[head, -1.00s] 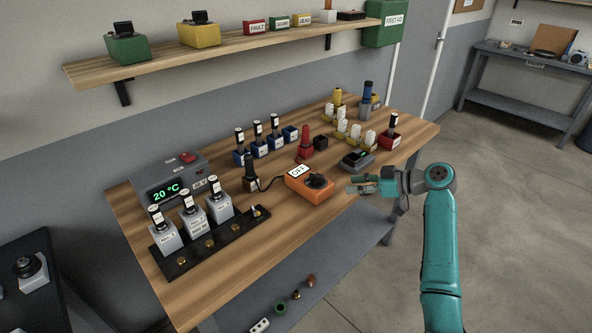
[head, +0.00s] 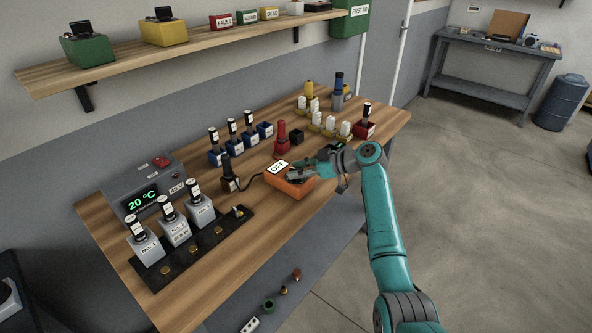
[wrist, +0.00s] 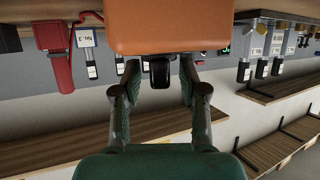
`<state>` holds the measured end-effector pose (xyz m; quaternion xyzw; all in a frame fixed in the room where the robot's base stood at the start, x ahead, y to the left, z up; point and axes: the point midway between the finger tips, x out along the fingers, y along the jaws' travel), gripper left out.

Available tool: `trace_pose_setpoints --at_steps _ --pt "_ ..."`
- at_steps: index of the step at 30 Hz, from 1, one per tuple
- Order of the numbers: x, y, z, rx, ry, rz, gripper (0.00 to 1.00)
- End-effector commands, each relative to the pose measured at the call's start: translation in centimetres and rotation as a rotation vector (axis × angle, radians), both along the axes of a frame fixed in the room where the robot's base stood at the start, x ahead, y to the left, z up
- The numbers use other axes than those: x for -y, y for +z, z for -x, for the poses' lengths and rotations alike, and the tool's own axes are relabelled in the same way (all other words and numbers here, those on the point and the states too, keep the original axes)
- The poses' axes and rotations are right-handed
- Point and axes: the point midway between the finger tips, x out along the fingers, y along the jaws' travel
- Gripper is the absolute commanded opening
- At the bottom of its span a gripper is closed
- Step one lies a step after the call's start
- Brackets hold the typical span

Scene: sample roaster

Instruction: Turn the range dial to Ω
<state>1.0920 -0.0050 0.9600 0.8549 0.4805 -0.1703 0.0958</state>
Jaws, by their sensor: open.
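The orange meter (head: 291,188) sits on the wooden bench, with a white display (head: 278,167) that seems to read OFF. Its orange body (wrist: 168,35) fills the top of the wrist view. The black range dial (wrist: 160,74) shows there between my two fingers. My gripper (head: 297,172) is over the meter in the head view and hides the dial. In the wrist view my gripper (wrist: 159,68) is open, one finger on each side of the dial; I cannot tell whether either touches it. The dial's markings are not visible.
A cable runs from the meter to a dark probe holder (head: 229,180) at its left. A red stand (head: 281,138) and a black box (head: 296,136) stand behind it. The black rack (head: 192,247) with grey blocks is at front left. The bench's front edge is close.

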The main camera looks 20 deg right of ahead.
Motion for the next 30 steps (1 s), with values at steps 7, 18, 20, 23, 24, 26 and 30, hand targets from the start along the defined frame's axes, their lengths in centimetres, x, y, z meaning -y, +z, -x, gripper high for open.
trace_pose_setpoints --at_steps 7,18,20,23,24,26,30 --pt "-0.54 -0.22 -0.33 0.0 -0.001 0.0 0.43" --pt "-0.51 -0.24 -0.3 0.0 -0.001 0.0 0.0" --pt "-0.51 -0.25 -0.3 0.0 0.0 0.0 0.0" --pt "-0.51 -0.25 -0.29 0.0 -0.002 0.0 0.0" --pt "-0.52 -0.27 -0.28 0.0 -0.004 0.0 0.0" --pt "-0.53 -0.3 -0.26 0.0 -0.012 0.0 0.0" --pt "-0.58 -0.33 -0.22 0.001 -0.05 -0.001 0.0"
